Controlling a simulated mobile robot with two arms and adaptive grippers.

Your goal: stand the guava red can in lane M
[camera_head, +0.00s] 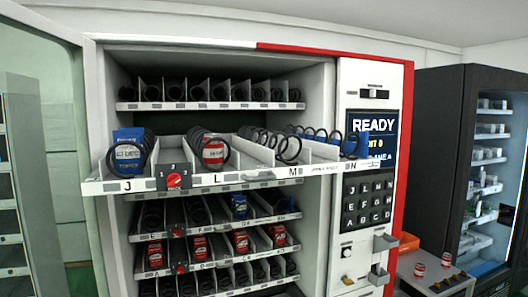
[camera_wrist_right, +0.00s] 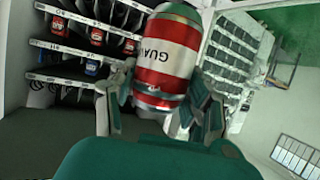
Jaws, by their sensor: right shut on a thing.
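A guava can (camera_wrist_right: 167,58), red with a white band and the letters "GUA" showing upside down, is between the fingers of my right gripper (camera_wrist_right: 165,108) in the right wrist view. The gripper is shut on it. My right gripper does not show in the head view, and my left gripper shows in neither view. Lane M (camera_head: 293,171) is on the pulled-out shelf (camera_head: 230,180) of the vending machine. Dark spiral coils show in it, and I see no can there. Lane L beside it holds a red and white can (camera_head: 213,152) behind its coil.
Lane J holds a blue box (camera_head: 127,150); a blue item (camera_head: 355,145) is in lane N. A red knob (camera_head: 174,180) sits on the shelf front. The keypad panel (camera_head: 368,203) is right of the shelf.

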